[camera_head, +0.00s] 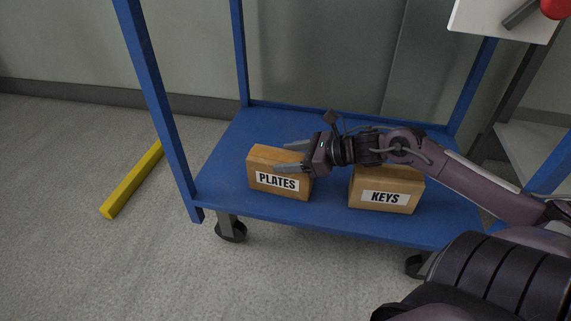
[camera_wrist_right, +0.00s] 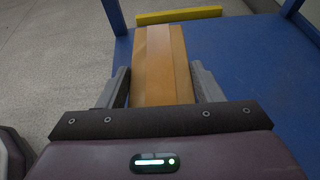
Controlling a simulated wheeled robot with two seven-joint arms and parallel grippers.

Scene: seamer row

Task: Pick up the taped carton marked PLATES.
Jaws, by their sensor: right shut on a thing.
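The taped carton marked PLATES (camera_head: 264,167) sits on the blue lower shelf of a cart, its label facing front. My right gripper (camera_head: 293,157) reaches in from the right, with one finger along the carton's front and the other behind it. In the right wrist view the carton (camera_wrist_right: 160,60) stands between the two fingers (camera_wrist_right: 160,90), with a tape strip along its top. The gripper is shut on it. The carton seems to be at shelf level; I cannot tell whether it touches the shelf. My left gripper is not in view.
A second carton marked KEYS (camera_head: 410,183) sits on the shelf (camera_head: 225,150) to the right, under my right arm. Blue cart posts (camera_head: 158,90) rise at the corners. A yellow bar (camera_head: 132,182) lies on the floor at left. The shelf's left end is clear.

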